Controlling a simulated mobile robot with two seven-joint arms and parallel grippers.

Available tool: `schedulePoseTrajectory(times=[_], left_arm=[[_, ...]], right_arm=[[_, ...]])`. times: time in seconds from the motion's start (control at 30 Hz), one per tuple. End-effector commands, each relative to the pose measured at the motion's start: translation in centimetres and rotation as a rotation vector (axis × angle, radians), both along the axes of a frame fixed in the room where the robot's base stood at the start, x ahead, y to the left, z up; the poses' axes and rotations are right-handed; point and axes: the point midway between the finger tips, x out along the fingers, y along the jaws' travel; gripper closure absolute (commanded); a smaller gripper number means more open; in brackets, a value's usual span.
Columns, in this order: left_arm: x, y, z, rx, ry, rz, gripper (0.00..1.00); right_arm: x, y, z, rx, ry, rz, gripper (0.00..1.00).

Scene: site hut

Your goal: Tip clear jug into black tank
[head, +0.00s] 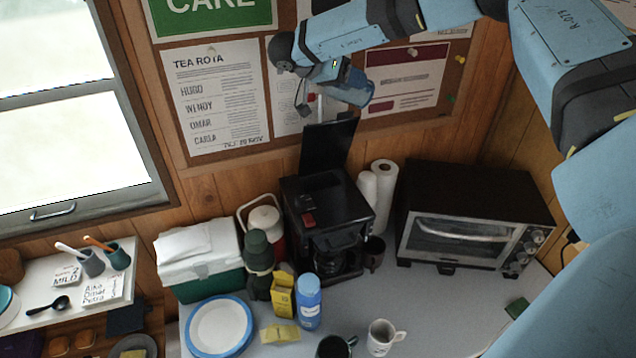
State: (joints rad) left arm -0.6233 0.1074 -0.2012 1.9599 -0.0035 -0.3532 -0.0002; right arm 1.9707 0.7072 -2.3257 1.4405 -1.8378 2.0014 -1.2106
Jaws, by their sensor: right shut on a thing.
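The clear jug (353,90) looks bluish and see-through, and it is tilted in front of the notice board. My right gripper (328,74) is shut on it, high above the counter; its fingers are partly hidden by the wrist and the jug. The black coffee machine (318,192) stands on the counter below, with its lid (328,146) raised. The black tank opening under that lid is hard to make out. The jug is above the raised lid, apart from the machine. I cannot tell whether water is in the jug. My left gripper is not in view.
A toaster oven (470,218) and paper rolls (383,185) stand right of the machine. A red-and-white flask (264,220), green flask (258,250) and cool box (200,262) stand left. Mugs (380,338), a blue bottle (308,302) and plates (218,325) are in front.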

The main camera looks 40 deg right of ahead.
Motion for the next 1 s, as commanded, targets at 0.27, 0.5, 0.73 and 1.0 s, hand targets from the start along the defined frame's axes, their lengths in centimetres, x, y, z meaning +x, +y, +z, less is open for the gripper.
schedulePoseTrajectory(times=[0.27,0.5,0.73,1.0], left_arm=[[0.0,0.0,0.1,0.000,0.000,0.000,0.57],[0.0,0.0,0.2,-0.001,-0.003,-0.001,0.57],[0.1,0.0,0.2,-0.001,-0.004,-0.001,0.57],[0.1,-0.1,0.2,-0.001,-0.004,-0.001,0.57]], right_arm=[[0.4,0.3,-0.1,-0.031,0.010,0.003,0.95],[0.8,0.4,0.0,-0.058,0.021,0.007,0.95],[1.1,0.5,0.2,-0.084,0.030,0.010,0.95],[1.5,0.7,0.3,-0.114,0.041,0.014,0.95]])
